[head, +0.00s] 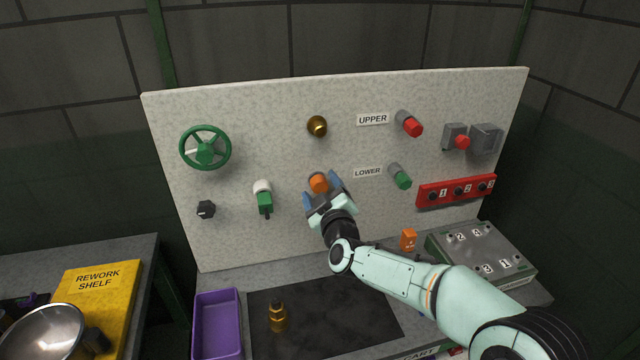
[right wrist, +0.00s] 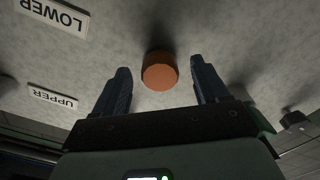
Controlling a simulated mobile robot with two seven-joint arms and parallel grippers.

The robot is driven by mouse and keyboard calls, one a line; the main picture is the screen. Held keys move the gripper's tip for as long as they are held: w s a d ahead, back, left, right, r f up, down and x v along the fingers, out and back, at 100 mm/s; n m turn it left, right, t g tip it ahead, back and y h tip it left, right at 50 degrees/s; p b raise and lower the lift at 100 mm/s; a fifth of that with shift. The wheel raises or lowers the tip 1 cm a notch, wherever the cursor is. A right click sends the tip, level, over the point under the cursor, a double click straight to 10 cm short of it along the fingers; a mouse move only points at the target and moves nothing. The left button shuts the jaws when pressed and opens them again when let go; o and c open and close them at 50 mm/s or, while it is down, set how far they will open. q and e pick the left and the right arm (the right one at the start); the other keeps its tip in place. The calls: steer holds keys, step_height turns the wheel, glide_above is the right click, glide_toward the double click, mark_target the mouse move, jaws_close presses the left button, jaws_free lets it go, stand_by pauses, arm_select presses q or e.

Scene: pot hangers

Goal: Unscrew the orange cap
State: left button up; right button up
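The orange cap (head: 318,183) sticks out from the upright grey panel, below a round brass knob (head: 317,126). My right gripper (head: 329,190) is at the panel just in front of the cap and slightly to its right. In the right wrist view the cap (right wrist: 160,71) lies between and just beyond the two blue fingertips. The fingers (right wrist: 158,80) are wide apart, with a gap on each side of the cap, so the gripper is open and holds nothing. My left gripper is not in view.
The panel (head: 240,105) also carries a green handwheel (head: 205,148), a green-handled valve (head: 264,199), a red button (head: 411,125), a green button (head: 401,178) and a red numbered strip (head: 456,190). Below are a purple tray (head: 217,325), a brass fitting (head: 278,317) and a dark mat (head: 345,315).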

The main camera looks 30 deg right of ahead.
steer(key=m, duration=1.2)
steer(key=shift+m, duration=0.3)
steer(key=m, duration=1.1)
